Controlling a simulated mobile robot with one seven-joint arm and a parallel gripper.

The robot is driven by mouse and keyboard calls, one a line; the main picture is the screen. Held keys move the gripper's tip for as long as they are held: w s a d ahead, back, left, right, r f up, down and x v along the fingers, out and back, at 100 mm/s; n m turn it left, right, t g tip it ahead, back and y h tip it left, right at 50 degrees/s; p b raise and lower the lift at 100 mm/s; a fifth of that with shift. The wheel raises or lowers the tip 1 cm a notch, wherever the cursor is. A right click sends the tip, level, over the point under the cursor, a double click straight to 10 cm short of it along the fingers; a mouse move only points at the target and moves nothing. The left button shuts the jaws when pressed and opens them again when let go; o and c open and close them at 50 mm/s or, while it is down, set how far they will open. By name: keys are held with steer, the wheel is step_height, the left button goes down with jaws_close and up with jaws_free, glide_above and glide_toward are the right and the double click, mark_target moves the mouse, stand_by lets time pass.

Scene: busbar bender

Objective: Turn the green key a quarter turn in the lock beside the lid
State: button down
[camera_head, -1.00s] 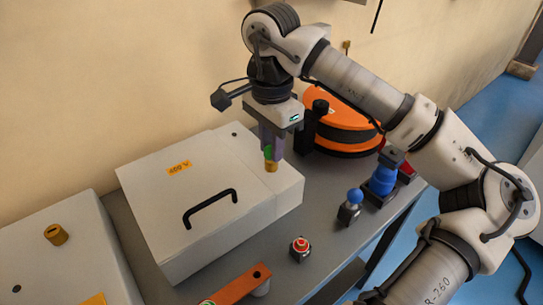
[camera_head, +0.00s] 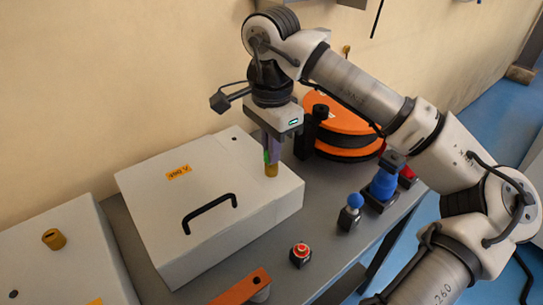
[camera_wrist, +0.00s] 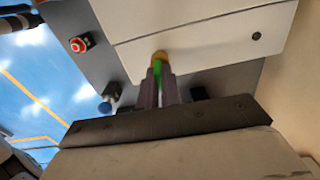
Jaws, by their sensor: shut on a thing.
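The green key (camera_head: 266,156) shows as a small green piece between the fingers of my gripper (camera_head: 271,158). It also shows in the wrist view (camera_wrist: 157,72), with the two fingers on either side of it. My gripper is shut on the key and points down. The key stands at the brass lock (camera_head: 271,170) on the white box's right-hand strip, beside the lid (camera_head: 205,165). The lid is closed and has a black handle (camera_head: 209,210) and an orange label. The fingers hide much of the key, and how deep it sits in the lock cannot be seen.
A red button (camera_head: 301,250) and a blue-knobbed lever (camera_head: 354,204) stand on the grey table in front and to the right. An orange and black round case (camera_head: 340,125) stands close behind my gripper. Another white box (camera_head: 70,250) with a brass cylinder is at left.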

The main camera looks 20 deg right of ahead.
steer(key=shift+f+m+b, duration=0.15)
steer(key=shift+m+b, duration=0.35)
steer(key=shift+m, duration=0.7)
steer(key=shift+m+b, duration=0.3)
steer(key=shift+m, duration=1.2)
steer(key=m+b, duration=0.1)
steer(key=m, duration=0.3)
steer(key=shift+m, duration=0.8)
steer(key=m+b, duration=0.1)
steer(key=m, duration=0.2)
steer(key=shift+m+b, duration=0.45)
steer(key=shift+m, duration=0.95)
